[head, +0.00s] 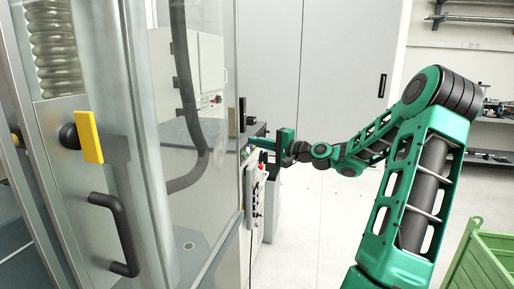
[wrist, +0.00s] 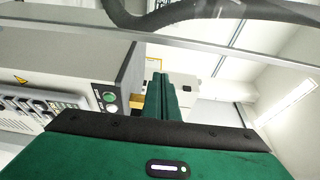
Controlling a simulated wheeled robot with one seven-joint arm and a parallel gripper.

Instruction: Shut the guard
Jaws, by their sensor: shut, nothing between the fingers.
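The guard (head: 215,185) is a clear panel in a grey metal frame, large at the left of the head view. A black bar handle (head: 122,235) and a yellow tab on a black knob (head: 88,137) are on the frame in front. I cannot tell whether the guard is fully closed. My gripper (head: 256,143) is beyond the guard's right edge, by a control panel. In the wrist view its green fingers (wrist: 163,97) are together with nothing between them. Whether they touch anything is unclear.
The grey control box (wrist: 65,75) with a green button (wrist: 110,97) lies left of my fingers in the wrist view. A green crate (head: 482,262) stands at the lower right of the head view. Pale floor between is clear. A tall grey cabinet (head: 345,70) stands behind.

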